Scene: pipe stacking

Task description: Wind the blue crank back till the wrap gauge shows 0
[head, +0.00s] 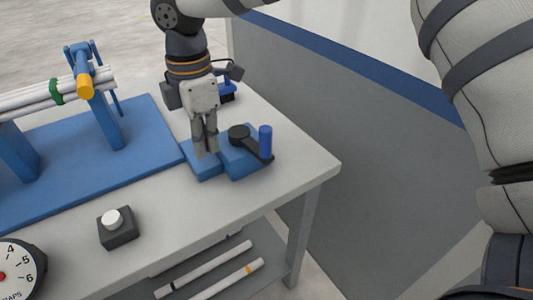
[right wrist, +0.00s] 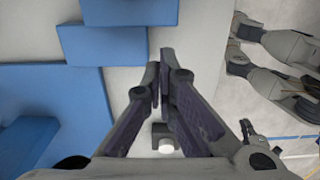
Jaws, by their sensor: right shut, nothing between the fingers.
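The blue crank has an upright blue handle (head: 265,142) on a black arm with a round black hub (head: 239,133). It stands on a blue base (head: 240,165) near the table's right end. My right gripper (head: 206,153) points down just left of the hub, its fingers together and empty. In the right wrist view my fingertips (right wrist: 160,68) are close together, beside blue blocks; the crank handle does not show there. The wrap gauge (head: 18,272) is cut off at the lower left. Its 4, 5 and 6 show, but I cannot read its pointer. My left gripper is not in view.
A black box with a white button (head: 112,220) stands near the table's front. White pipes (head: 40,100) with a green strap rest on blue stands at the left. A blue brush (head: 227,92) lies behind my gripper. Two white pipes (head: 225,280) lie on the lower shelf.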

